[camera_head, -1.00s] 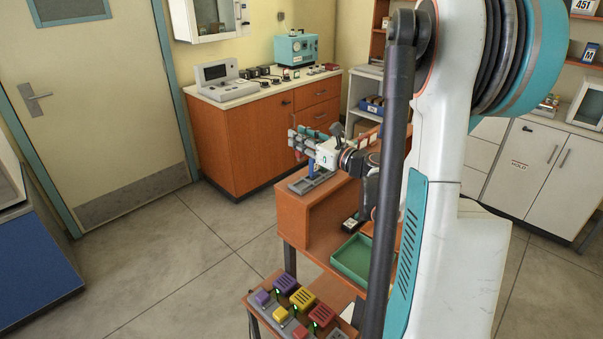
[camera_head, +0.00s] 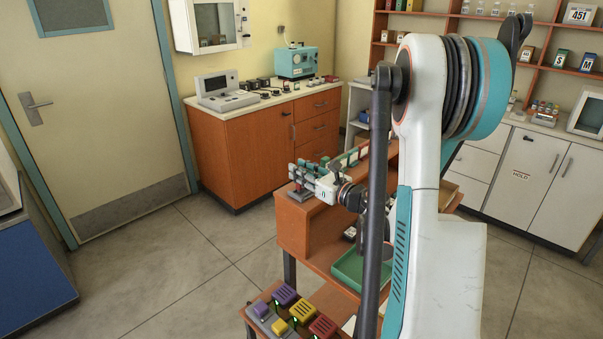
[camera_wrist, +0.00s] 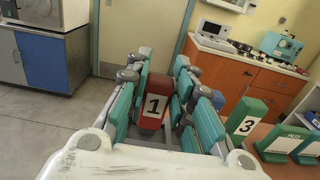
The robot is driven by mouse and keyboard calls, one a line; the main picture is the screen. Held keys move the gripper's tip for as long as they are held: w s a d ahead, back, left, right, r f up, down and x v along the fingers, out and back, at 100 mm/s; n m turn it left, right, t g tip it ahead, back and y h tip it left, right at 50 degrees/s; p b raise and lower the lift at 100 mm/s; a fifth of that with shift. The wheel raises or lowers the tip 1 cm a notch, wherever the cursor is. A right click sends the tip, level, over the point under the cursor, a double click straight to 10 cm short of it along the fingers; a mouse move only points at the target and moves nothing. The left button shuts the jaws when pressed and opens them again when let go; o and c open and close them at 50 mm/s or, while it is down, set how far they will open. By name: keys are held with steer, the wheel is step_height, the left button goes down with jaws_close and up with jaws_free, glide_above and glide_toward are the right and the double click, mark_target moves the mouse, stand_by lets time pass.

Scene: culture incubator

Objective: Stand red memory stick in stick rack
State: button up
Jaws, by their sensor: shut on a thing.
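The red memory stick (camera_wrist: 153,104), labelled "1", stands between my gripper's teal-padded fingers in the wrist view. My gripper (camera_wrist: 160,68) is shut on it. In the head view my gripper (camera_head: 307,178) is low over the near left end of the orange-brown cabinet's top. A grey stand (camera_head: 301,194), which looks like the stick rack, sits there directly below the fingers. Whether the stick's lower end is inside a slot is hidden by my fingers. A green stick labelled "3" (camera_wrist: 247,116) stands to the right of the fingers in the wrist view.
Green slanted holders (camera_wrist: 281,141) stand on the wooden top to the right. A green tray (camera_head: 362,268) lies on the lower shelf. Coloured blocks (camera_head: 284,294) sit on a front table. Open floor (camera_head: 190,265) lies left of the cabinet.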

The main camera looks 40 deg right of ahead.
steer(key=shift+f, duration=0.15)
steer(key=o, duration=0.5)
steer(key=shift+r, duration=0.25)
steer(key=s, duration=0.4)
steer(key=s+d+p, duration=0.1)
steer(key=s, duration=0.3)
steer(key=s+p, duration=0.1)
steer(key=s, duration=0.3)
steer(key=shift+d, duration=0.3)
